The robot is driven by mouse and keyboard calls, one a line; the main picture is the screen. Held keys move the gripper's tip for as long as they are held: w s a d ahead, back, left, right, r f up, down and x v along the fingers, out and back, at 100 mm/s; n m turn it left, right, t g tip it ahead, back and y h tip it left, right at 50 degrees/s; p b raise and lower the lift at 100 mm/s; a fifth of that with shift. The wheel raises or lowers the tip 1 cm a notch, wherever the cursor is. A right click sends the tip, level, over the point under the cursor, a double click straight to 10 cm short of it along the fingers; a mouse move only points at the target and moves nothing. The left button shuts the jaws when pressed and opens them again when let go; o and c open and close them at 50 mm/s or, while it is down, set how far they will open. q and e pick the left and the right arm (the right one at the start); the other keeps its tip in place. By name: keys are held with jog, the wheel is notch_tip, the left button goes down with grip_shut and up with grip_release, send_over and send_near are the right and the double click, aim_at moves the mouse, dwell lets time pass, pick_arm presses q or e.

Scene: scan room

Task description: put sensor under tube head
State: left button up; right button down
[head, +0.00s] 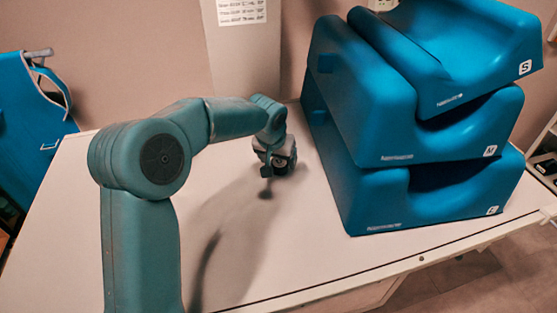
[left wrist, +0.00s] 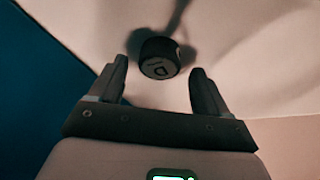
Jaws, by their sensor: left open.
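A small black round piece (left wrist: 160,58) with a pale mark on its face shows in the left wrist view; I take it to be the sensor. It lies on the white table, just beyond and between the fingertips of my left gripper (left wrist: 158,72). The fingers are apart and do not visibly touch it. In the head view my left gripper (head: 270,176) is low over the table, with a small dark piece (head: 266,194) just below it, likely the same sensor. No tube head can be made out. My right gripper is not in view.
Large blue foam blocks (head: 360,130) are stacked on the right of the white table (head: 120,235), close to my left gripper. A wall with a paper notice (head: 241,11) stands behind. A blue apron-like item (head: 27,125) hangs at the left. The front of the tabletop is clear.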

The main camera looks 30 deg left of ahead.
pick_arm(q)
jog(key=v, duration=1.1)
jog(key=shift+s+f, duration=0.1)
jog(key=shift+f, duration=0.05)
